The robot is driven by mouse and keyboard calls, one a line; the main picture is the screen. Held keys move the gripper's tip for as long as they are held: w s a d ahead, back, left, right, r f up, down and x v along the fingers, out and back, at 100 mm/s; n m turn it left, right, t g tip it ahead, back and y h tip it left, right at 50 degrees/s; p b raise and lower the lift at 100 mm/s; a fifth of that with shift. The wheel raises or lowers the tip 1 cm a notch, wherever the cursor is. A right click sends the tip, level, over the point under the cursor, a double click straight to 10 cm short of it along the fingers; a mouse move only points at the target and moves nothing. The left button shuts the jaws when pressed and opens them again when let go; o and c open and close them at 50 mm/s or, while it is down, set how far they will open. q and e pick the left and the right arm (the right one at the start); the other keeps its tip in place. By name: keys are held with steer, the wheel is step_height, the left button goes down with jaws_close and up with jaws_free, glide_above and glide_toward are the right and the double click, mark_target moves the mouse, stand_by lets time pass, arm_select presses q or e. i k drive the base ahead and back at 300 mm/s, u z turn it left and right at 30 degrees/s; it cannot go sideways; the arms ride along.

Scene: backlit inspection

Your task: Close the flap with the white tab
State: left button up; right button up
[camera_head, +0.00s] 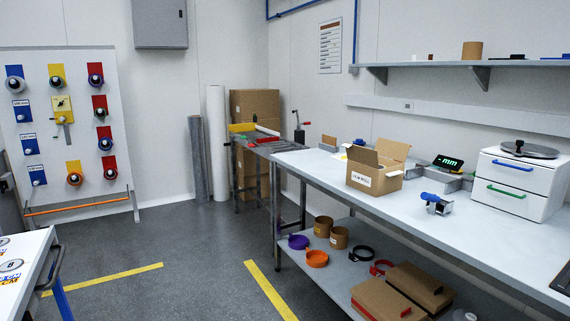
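An open cardboard box (375,168) stands on the long grey workbench at the right. Its flaps are raised: one (362,156) at the left front and one (394,149) at the back right. A white label with dark print (361,179) is on its front face. Neither of my grippers is in view.
The workbench (325,179) also bears a blue-handled tool (436,203), a device with a green display (448,162) and a white drawer unit (520,186). Its lower shelf (336,271) holds boxes, tins and rings. The grey floor (200,250) before it is clear, with yellow stripes.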

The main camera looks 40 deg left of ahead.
mark_target(367, 156)
steer(key=u, duration=1.65)
steer(key=i, duration=1.8)
steer(key=z, duration=0.7)
steer(key=i, duration=0.85)
steer(key=z, duration=0.65)
